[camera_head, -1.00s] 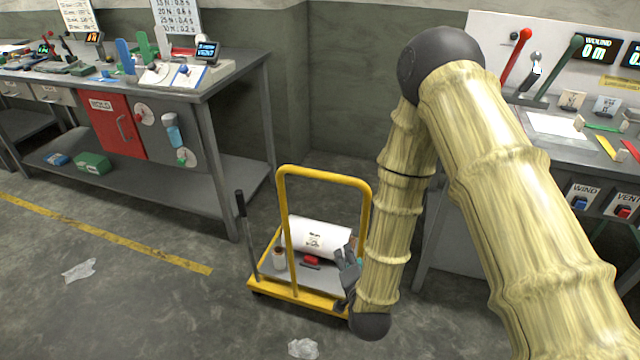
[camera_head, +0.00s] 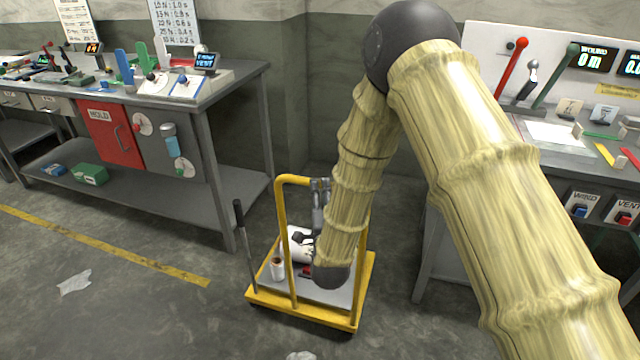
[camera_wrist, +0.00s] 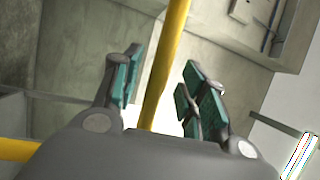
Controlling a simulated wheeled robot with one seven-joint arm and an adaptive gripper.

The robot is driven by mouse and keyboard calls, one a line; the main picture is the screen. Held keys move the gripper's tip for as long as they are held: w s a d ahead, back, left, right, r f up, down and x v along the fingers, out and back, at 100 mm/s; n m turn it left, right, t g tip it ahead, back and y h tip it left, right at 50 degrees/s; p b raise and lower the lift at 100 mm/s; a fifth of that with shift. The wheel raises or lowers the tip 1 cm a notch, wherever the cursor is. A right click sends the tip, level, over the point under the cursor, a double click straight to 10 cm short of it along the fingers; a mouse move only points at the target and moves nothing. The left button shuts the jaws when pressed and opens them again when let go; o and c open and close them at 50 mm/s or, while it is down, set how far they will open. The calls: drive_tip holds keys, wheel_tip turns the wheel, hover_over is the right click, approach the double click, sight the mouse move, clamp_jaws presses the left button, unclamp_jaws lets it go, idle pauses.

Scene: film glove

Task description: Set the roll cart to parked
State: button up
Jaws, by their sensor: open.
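The roll cart (camera_head: 262,297) is a yellow-framed platform with a tall yellow push handle (camera_head: 290,240), standing on the floor. A black-gripped lever (camera_head: 241,225) rises at its left side. A white roll (camera_head: 297,246) lies on the deck, partly hidden by my arm. A red piece (camera_head: 305,271) shows beside my arm.
A workbench (camera_head: 225,82) with a red door (camera_head: 110,133) stands at the left. A control desk (camera_head: 560,140) with levers stands at the right. A small cup-like roll (camera_head: 277,267) is on the cart. Floor left of the cart is open, with a crumpled scrap (camera_head: 75,283).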

sight(320, 188)
drive_tip(key=shift+x, duration=1.65)
clamp_jaws()
